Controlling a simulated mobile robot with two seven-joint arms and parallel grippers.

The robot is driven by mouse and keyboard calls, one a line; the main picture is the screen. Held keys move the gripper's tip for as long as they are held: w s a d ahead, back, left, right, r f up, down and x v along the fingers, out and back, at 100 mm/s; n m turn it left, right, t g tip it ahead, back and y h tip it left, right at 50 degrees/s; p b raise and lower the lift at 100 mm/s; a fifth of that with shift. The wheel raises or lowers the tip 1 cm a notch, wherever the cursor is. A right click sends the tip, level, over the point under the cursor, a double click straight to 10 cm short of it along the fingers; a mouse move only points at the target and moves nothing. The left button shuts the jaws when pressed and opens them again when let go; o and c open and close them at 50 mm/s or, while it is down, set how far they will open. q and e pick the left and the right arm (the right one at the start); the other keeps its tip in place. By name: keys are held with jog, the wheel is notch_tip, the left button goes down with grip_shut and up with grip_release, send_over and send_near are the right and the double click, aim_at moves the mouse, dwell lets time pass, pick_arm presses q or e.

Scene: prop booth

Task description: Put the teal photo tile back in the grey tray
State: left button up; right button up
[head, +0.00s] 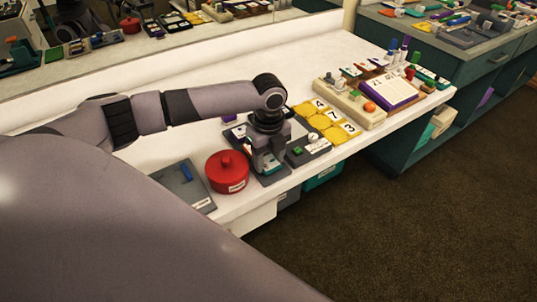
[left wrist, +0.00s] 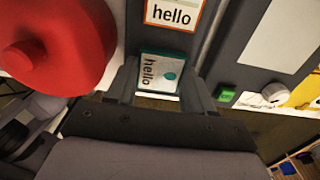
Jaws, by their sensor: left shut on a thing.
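The teal photo tile (left wrist: 158,73) has a teal edge, the word "hello" and a teal spot. My left gripper (left wrist: 163,82) is shut on it, with one finger on each side. In the head view my left gripper (head: 266,163) points down over the grey tray (head: 273,180) at the front of the counter and hides the tile. The grey tray (left wrist: 135,25) holds an orange-edged "hello" tile (left wrist: 174,12), just beyond the teal tile. I cannot tell whether the teal tile touches the tray. My right gripper is not in view.
A red lidded pot (head: 227,171) stands close to the left of the gripper. A dark grey board with a green button (head: 297,150) and white knob is close on the right. Yellow number tiles (head: 325,120) lie farther right. The counter's front edge is near.

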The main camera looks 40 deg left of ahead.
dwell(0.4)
pick_arm(q)
jog(key=o, duration=1.1)
jog(key=shift+f, duration=0.1)
